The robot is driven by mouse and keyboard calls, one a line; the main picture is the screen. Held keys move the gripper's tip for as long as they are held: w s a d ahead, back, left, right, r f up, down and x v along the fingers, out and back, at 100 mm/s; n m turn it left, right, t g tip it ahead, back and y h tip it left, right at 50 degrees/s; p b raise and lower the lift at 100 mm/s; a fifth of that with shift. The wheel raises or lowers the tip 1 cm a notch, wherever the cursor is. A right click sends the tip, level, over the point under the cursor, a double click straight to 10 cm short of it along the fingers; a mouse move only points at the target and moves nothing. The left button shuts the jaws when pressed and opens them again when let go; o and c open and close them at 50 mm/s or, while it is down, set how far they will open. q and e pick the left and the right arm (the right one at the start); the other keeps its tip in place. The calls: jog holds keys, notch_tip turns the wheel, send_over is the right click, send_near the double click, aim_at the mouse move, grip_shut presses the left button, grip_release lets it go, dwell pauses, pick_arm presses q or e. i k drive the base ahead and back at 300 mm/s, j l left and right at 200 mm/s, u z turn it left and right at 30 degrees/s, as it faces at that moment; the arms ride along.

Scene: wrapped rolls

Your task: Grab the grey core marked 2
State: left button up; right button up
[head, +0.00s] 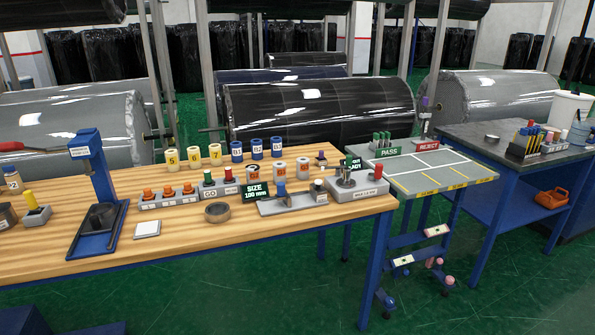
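Neither of my grippers shows in the head view.
Yellow cores (192,154), blue cores (257,149) and orange-white cores (278,170) stand along the back of the bench. A grey dish (7,216), a yellow-handled block (36,213) and a blue stand (95,190) are near the marked core.

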aim_at(252, 170)
jog(key=i+j+z, duration=0.1)
jog(key=z, duration=0.35)
jog(key=i+j+z, duration=0.1)
jog(key=j+z, duration=0.2)
jog(key=z, duration=0.15)
jog(key=j+z, duration=0.25)
jog(key=z, duration=0.2)
